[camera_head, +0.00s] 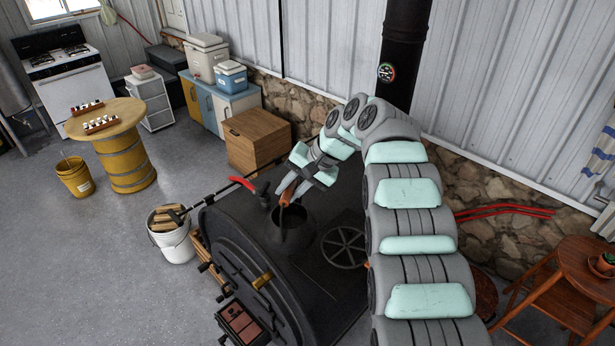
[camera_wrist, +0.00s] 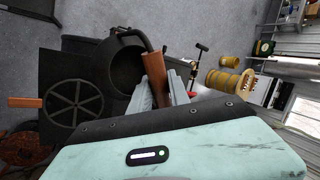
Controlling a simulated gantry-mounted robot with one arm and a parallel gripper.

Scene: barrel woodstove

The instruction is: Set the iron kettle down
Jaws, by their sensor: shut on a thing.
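The black iron kettle (camera_head: 291,238) is on or just above the flat top of the black barrel stove (camera_head: 325,290); I cannot tell whether its base touches. It looks upright. My gripper (camera_head: 288,192) is above it, shut on the brown grip of its handle. In the wrist view, the fingers of my gripper (camera_wrist: 160,88) are on either side of the brown grip, and the dark round body of the kettle (camera_wrist: 127,70) shows beyond. The kettle's underside is hidden.
A spoked round plate (camera_head: 343,246) lies on the stove top, right of the kettle. The stovepipe (camera_head: 403,55) rises behind. A long tool with a red handle (camera_head: 243,183) crosses at the stove's left edge, near a white bucket of wood (camera_head: 175,247).

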